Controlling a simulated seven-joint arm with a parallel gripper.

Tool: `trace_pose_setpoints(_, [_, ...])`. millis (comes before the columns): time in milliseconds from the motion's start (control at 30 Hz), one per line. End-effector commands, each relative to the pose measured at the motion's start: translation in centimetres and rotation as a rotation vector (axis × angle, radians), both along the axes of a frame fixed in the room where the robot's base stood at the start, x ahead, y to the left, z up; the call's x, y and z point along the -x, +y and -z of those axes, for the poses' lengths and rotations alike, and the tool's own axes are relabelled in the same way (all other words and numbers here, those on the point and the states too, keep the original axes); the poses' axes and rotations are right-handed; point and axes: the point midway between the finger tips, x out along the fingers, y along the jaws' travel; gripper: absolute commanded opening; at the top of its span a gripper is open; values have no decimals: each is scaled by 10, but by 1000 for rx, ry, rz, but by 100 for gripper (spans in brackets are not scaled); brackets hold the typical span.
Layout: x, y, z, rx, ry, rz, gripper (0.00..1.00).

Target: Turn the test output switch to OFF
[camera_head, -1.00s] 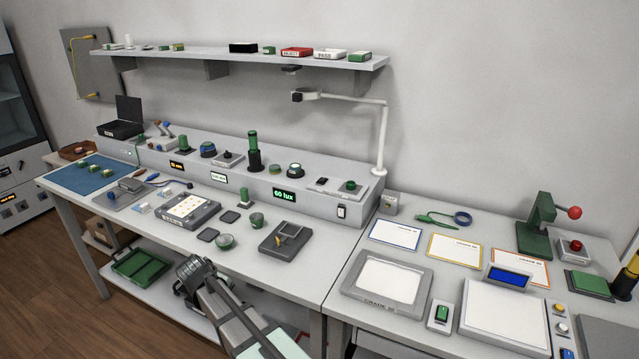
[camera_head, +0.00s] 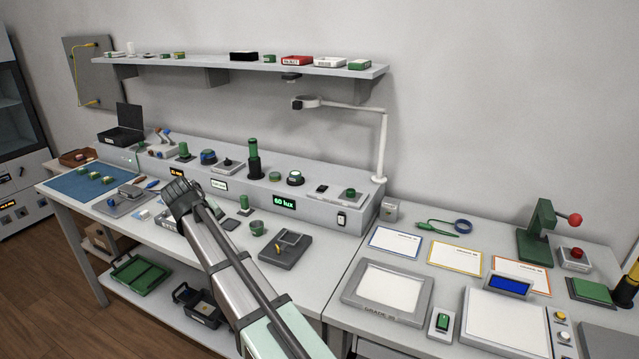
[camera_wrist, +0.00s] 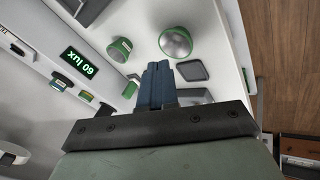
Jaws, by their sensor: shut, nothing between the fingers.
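My gripper (camera_head: 183,192) is over the left-middle of the bench in the head view, with its fingers hidden or too small to make out. In the wrist view its blue-grey fingers (camera_wrist: 157,72) are together with nothing between them. I cannot read a label that marks the test output switch. A small white-framed rocker switch (camera_head: 342,218) is on the right end of the console's front face, well right of my gripper. Levers with blue and orange-red ends (camera_head: 162,135) stand at the console's far left. No switch position is readable.
The grey console (camera_head: 325,211) runs along the back of the bench, with a green "60 lux" display (camera_head: 284,202), also in the wrist view (camera_wrist: 77,62). Green-rimmed cups (camera_wrist: 176,42) and a dark square pad (camera_wrist: 191,71) lie near my fingers. A lamp arm (camera_head: 382,145) rises at right.

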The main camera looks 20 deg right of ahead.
Motion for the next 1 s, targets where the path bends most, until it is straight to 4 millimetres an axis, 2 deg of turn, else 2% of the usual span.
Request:
trace_pose_setpoints(100, [-24, -46, -25, -59, -64, 159, 0])
trace_pose_setpoints(300, [-56, -137, -70, -172, -196, 464, 0])
trace_pose_setpoints(500, [-72, -228, -115, -276, -328, 747, 0])
trace_pose_setpoints(600, [-75, -263, -132, -317, -383, 856, 0])
trace_pose_setpoints(700, [-76, -288, -144, -346, -422, 932, 0])
trace_pose_setpoints(800, [-75, -302, -151, -363, -446, 976, 0])
trace_pose_setpoints(1000, [-79, -313, -146, -371, -456, 999, 0])
